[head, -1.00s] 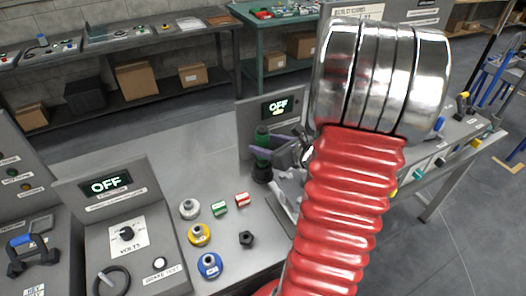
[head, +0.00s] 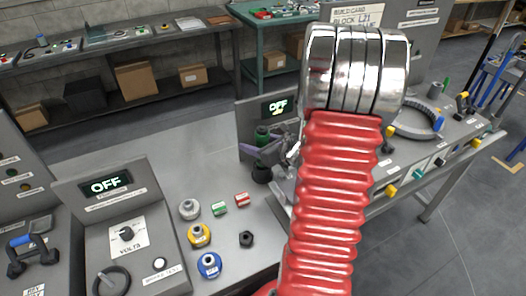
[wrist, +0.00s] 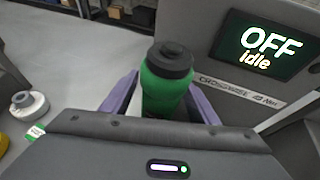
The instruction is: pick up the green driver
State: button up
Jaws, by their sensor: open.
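The green driver (wrist: 160,92) stands upright in the wrist view, a green body with a dark cap. Its lower part is hidden behind my gripper's housing. In the head view the green driver (head: 262,134) shows in front of a grey panel, partly covered by my gripper. My gripper (wrist: 162,100) is open, with one purple finger on each side of the driver. I cannot tell whether either finger touches it. My gripper also shows in the head view (head: 255,149), partly hidden by my red arm.
A grey panel with an OFF display (wrist: 262,45) stands close to the right of the driver. Several round and small parts, including a blue ring (head: 209,265) and a black nut (head: 246,239), lie on the bench to the left. The bench behind them is clear.

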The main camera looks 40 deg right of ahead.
jog(key=shift+c, duration=0.2)
dwell(0.4)
grip_shut()
dwell(0.4)
jog(key=shift+r, duration=0.2)
notch_tip(320, 180, up, 10)
jog(key=shift+f, duration=0.15)
dwell(0.6)
jog(key=c, duration=0.6)
grip_release()
grip_shut()
